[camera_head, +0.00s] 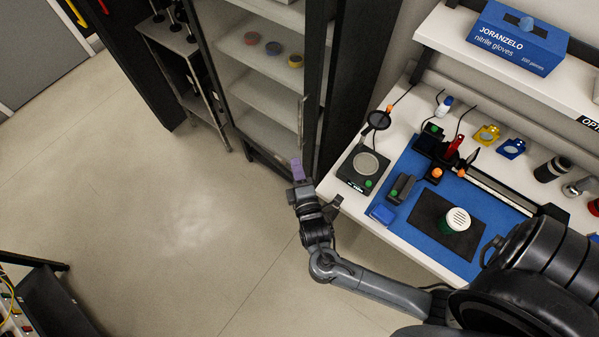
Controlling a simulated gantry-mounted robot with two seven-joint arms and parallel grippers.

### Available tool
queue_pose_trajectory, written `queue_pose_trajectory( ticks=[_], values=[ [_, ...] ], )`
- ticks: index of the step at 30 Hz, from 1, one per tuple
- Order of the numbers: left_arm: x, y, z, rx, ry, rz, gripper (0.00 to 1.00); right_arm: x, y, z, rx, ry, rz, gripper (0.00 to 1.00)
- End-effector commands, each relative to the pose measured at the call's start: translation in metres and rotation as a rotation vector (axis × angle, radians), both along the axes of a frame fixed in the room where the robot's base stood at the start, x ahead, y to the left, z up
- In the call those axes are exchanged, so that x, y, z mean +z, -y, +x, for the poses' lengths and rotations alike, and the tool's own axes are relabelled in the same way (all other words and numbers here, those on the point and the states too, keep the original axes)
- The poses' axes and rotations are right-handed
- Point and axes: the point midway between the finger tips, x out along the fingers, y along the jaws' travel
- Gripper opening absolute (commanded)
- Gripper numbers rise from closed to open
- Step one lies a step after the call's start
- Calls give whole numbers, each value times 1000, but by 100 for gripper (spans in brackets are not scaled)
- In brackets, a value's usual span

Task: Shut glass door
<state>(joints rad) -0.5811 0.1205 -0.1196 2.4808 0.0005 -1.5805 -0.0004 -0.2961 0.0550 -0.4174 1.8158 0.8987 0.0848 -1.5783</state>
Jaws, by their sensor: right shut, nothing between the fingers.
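The glass door (314,80) has a dark frame and belongs to the tall cabinet at the top middle. Its upright metal handle (301,122) is near the door's right edge. A narrow lighter strip shows between the door frame and the cabinet's dark side panel (354,80), so the door looks slightly ajar; the exact gap is hard to tell. My right gripper (298,169) is shut and empty, its purple tip just below the handle, close to the door's lower right corner. I cannot tell whether it touches the door. My left gripper is out of view.
Several small coloured discs (273,48) sit on a cabinet shelf. A white workbench with a blue mat (416,160) and a scale (364,167) stands to the right. A rack (178,40) is left of the cabinet. The floor (170,210) in front is clear.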

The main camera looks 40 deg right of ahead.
Motion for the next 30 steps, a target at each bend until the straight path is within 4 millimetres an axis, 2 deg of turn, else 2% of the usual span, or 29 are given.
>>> queue_pose_trajectory(
  ticks=[3, 10, 18, 30],
  values=[
    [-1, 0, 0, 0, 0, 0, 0, 1, 11, 22, 0, 3, -1, 0],
    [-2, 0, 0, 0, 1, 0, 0, 1, 31, 58, -2, 2, 0, 0],
    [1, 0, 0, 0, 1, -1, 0, 1, 60, 65, 0, 0, -1, 0],
    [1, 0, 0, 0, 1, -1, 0, 0, 68, 67, 1, 0, 1, 0]
  ],
)
